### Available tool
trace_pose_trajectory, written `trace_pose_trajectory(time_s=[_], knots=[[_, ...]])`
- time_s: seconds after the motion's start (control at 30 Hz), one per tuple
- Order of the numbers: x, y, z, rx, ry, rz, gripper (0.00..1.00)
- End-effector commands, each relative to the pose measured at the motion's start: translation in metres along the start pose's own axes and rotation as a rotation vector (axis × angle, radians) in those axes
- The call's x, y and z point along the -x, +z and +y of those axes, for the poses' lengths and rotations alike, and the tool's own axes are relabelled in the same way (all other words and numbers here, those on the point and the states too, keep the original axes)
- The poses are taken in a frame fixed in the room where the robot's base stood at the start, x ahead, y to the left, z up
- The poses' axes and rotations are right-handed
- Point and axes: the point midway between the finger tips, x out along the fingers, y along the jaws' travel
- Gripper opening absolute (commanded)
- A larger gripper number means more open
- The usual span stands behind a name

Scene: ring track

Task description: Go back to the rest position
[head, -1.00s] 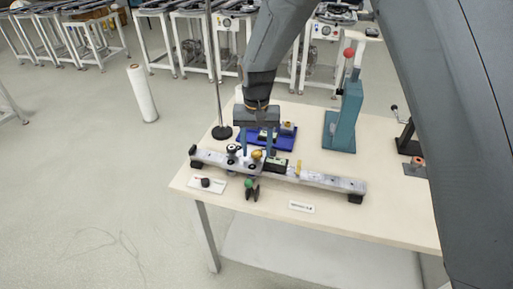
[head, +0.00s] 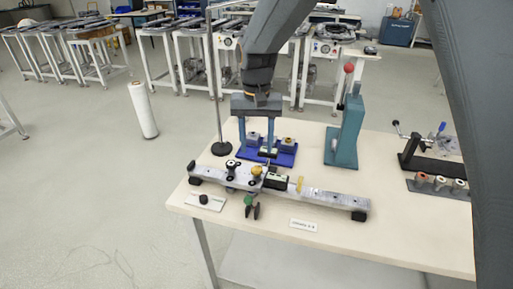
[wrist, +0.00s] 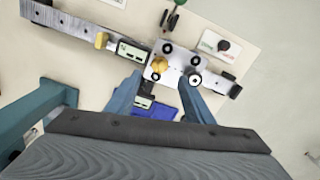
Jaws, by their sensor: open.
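My gripper (head: 256,150) is open, with its two blue fingers apart and nothing between them. In the wrist view the fingers (wrist: 160,100) point toward the carriage on the rail (wrist: 70,27). The carriage (head: 241,175) carries black knobs and a yellow knob (head: 257,170). A small device with a display (head: 278,179) sits beside it on the rail. The gripper appears apart from them.
A teal press (head: 345,135) with a red ball stands behind the rail, right of my gripper. A thin stand (head: 221,147) rises at the left. A black fixture (head: 425,160) and a holder with several cylinders (head: 438,186) are at the right. The table's (head: 400,235) front right is clear.

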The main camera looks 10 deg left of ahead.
Motion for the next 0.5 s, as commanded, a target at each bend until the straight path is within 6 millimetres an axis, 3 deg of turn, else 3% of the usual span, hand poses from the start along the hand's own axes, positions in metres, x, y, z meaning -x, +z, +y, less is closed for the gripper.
trace_pose_trajectory(time_s=[0.2, 0.27, 0.37, 0.5], knots=[[0.0, 0.0, 0.0, 0.0, 0.0, 0.0, 0.48], [0.001, 0.002, 0.014, -0.008, -0.001, 0.002, 0.48], [0.002, 0.012, 0.054, -0.028, -0.004, 0.012, 0.48], [0.002, 0.049, 0.138, -0.07, -0.009, 0.036, 0.48]])
